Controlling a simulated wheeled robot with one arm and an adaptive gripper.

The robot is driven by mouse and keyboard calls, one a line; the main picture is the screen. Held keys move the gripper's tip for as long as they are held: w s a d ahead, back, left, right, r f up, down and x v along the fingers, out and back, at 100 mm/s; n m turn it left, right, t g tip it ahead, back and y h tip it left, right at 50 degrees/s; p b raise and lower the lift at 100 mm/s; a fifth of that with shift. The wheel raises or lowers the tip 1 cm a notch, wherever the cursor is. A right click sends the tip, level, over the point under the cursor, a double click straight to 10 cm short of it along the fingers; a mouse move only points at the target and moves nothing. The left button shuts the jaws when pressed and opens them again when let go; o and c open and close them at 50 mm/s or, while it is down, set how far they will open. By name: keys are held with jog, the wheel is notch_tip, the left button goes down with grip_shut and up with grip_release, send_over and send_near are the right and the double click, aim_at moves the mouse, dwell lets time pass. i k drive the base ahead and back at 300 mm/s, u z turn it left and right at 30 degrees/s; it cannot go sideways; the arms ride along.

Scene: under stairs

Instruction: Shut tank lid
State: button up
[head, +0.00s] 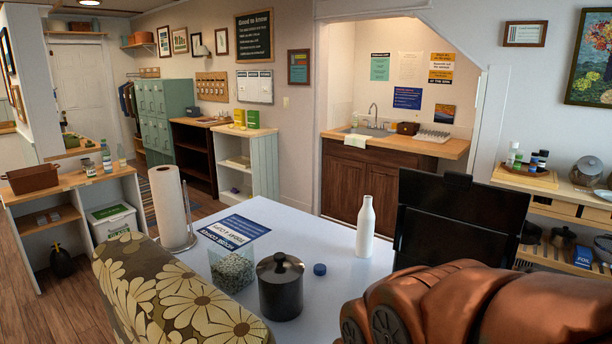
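A small clear square tank (232,268) with greenish-grey granular filling stands on the white table (320,250), left of the middle. Its upper walls are see-through and rise above the filling. I cannot make out a separate lid on it, open or shut. A dark round canister (281,292) stands just right of the tank, with a knobbed lid (280,263) sitting on top. My gripper is not in view.
A blue cap (320,269), a white bottle (366,227), a paper towel roll (172,203) and a printed sheet (235,229) are on the table. A flowered object (170,295) and a shiny copper-coloured object (480,305) fill the foreground. A black panel (457,220) stands right.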

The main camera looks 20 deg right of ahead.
aim_at(453, 194)
jog(key=z, duration=1.1)
jog(key=k, duration=1.25)
jog(key=u, duration=1.5)
jog(key=i, duration=0.5)
jog(key=z, duration=0.05)
